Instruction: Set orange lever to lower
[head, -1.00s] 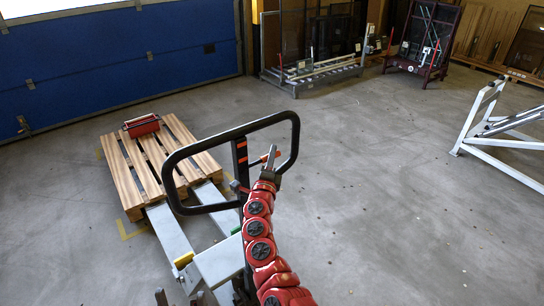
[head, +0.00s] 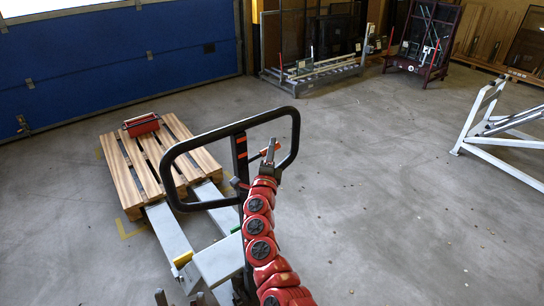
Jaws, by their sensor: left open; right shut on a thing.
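The orange lever (head: 265,152) sits inside the black loop handle (head: 205,140) of a pallet jack, at the right part of the loop. My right gripper (head: 271,150) reaches up to it from below and is shut on the lever, its dark fingers partly covering it. Orange marks show on the handle's central post, left of the lever. My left gripper (head: 179,298) is at the bottom edge of the view, open and empty, with only its fingertips showing, well below the handle.
The jack's grey forks (head: 173,243) run under a wooden pallet (head: 128,180) that carries a red toolbox (head: 141,125). A white metal frame (head: 480,125) stands at the right. Racks (head: 310,70) stand at the back.

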